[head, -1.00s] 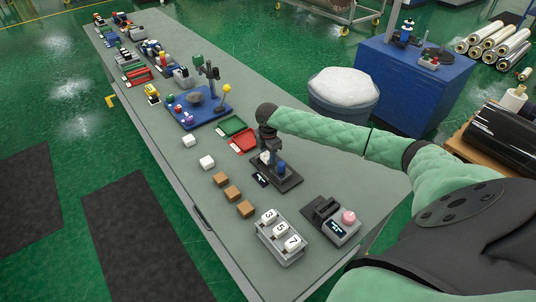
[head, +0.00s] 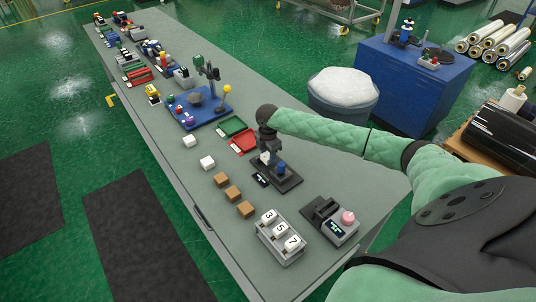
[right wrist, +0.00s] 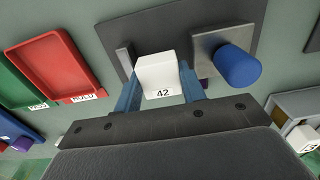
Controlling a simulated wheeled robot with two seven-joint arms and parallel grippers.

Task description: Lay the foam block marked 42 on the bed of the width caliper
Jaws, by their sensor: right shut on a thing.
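The white foam block marked 42 (right wrist: 160,76) is between the blue fingers of my right gripper (right wrist: 161,92), with its number facing the camera. My right gripper (head: 265,155) is shut on it, over the width caliper (head: 290,181). In the right wrist view the caliper's dark base plate (right wrist: 113,18) lies behind the block, with a grey jaw on the left and a blue knob (right wrist: 238,66) on the right. The block is between the jaws; I cannot tell whether its underside touches the bed. My left gripper is not in view.
Red (head: 243,142) and green (head: 232,126) trays lie beyond the caliper; the red one is labelled HOLD. White blocks (head: 207,162) and brown blocks (head: 233,194) line the bench's left side.

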